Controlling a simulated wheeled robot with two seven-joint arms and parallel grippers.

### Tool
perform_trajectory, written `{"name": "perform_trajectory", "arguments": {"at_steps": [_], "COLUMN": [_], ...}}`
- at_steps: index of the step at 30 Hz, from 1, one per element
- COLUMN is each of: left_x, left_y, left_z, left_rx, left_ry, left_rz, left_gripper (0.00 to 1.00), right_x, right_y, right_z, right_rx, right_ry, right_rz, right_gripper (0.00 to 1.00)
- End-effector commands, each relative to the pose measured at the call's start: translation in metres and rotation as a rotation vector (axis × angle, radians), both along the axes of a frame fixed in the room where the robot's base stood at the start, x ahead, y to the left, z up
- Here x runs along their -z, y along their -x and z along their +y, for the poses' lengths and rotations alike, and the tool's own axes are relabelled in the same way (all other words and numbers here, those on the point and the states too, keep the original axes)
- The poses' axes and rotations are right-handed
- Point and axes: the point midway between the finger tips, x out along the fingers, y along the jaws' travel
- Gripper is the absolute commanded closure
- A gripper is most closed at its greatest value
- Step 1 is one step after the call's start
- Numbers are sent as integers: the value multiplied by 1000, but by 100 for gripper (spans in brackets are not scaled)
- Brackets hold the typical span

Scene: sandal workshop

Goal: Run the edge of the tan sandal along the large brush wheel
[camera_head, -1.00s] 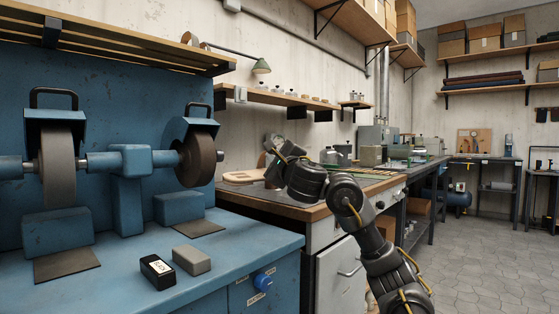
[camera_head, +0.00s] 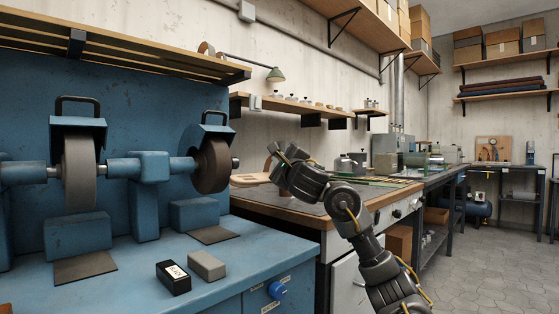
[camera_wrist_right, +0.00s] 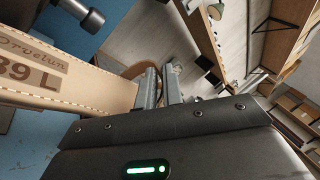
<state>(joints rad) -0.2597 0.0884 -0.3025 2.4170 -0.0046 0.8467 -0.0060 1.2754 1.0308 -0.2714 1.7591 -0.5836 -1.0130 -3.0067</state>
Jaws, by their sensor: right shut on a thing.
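The tan sandal (camera_wrist_right: 105,85) fills the left of the right wrist view, its stitched sole marked "39 L". In the head view its flat tan sole (camera_head: 250,180) shows beside my right gripper (camera_head: 274,153), just right of the dark brown wheel. My right gripper, its fingers (camera_wrist_right: 160,85) also in the wrist view, is shut on the sandal. The dark brown wheel (camera_head: 211,166), which looks like the brush wheel, sits on the right end of the blue grinder's shaft. The head view shows a gap between sole and wheel. My left gripper is out of view.
A grey-brown wheel (camera_head: 79,172) is on the shaft's left side. A black labelled block (camera_head: 174,278) and a grey block (camera_head: 207,265) lie on the blue bench (camera_head: 130,290). The wooden-edged workbench (camera_head: 320,215) stands behind my right arm.

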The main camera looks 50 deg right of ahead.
Motion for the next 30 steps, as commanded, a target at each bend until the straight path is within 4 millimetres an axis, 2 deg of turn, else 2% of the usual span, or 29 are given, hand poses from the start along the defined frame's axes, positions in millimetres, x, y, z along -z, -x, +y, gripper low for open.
{"name": "perform_trajectory", "arguments": {"at_steps": [30], "left_x": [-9], "left_y": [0], "left_z": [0], "left_rx": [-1], "left_ry": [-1], "left_rz": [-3], "left_gripper": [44], "right_x": [-4], "right_y": [-10], "right_z": [0], "right_rx": [-1], "right_ry": [0], "right_rz": [-2], "right_gripper": [100]}}
